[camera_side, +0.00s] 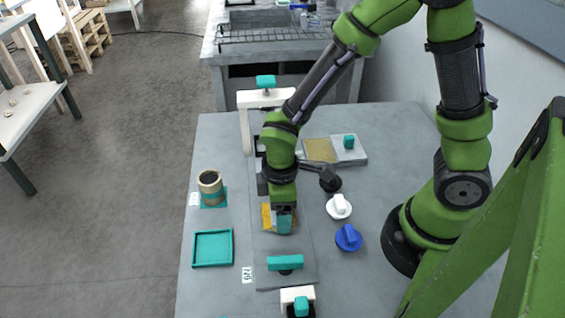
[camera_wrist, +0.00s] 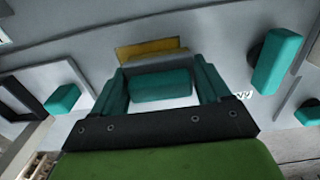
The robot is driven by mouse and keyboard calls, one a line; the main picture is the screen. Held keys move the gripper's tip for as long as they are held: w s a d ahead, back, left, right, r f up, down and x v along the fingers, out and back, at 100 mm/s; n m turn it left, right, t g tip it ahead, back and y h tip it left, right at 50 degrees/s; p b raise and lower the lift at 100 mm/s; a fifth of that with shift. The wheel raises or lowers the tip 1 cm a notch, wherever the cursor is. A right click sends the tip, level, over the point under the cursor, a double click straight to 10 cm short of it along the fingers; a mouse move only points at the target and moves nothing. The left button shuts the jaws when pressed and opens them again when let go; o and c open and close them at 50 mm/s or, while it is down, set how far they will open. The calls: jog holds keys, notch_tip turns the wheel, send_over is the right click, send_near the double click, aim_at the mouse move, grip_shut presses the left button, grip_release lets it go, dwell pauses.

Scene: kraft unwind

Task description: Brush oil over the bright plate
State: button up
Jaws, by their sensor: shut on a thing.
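My gripper (camera_side: 283,222) points down over the long grey slab in the middle of the table. In the wrist view its teal fingers (camera_wrist: 160,82) stand either side of a teal block (camera_wrist: 162,86) and are shut on it. Whether the block is a brush handle I cannot tell; its lower end is hidden. A yellow-gold flat piece (camera_side: 266,217) shows just left of the fingers, and lies beyond the block in the wrist view (camera_wrist: 148,48). I cannot tell whether they touch. A beige cup (camera_side: 210,182) stands upright in a teal holder at left; its contents are dark.
A teal square tray (camera_side: 213,249) lies at front left. A teal handle (camera_side: 286,263) sits on the slab's near end. A white frame (camera_side: 244,128) spans the far end. Black (camera_side: 330,180), white (camera_side: 339,207) and blue (camera_side: 348,237) knobs stand right, near my arm.

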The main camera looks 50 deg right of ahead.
jog(key=shift+w+d+f, duration=0.15)
jog(key=shift+w+d, duration=1.55)
jog(key=shift+d, duration=0.1)
jog(key=shift+w, duration=0.1)
jog(key=shift+a, duration=0.15)
jog(key=shift+w+a, duration=0.3)
jog(key=shift+a, duration=0.25)
jog(key=shift+s+a, duration=2.5)
jog(key=shift+s, duration=0.25)
jog(key=shift+w+d, duration=0.15)
jog(key=shift+d, duration=0.05)
jog(key=shift+c, duration=0.9)
jog(key=shift+w+d, duration=0.85)
jog(key=shift+w+d+f, duration=0.1)
jog(key=shift+w+d, duration=1.65)
jog(key=shift+d, duration=0.05)
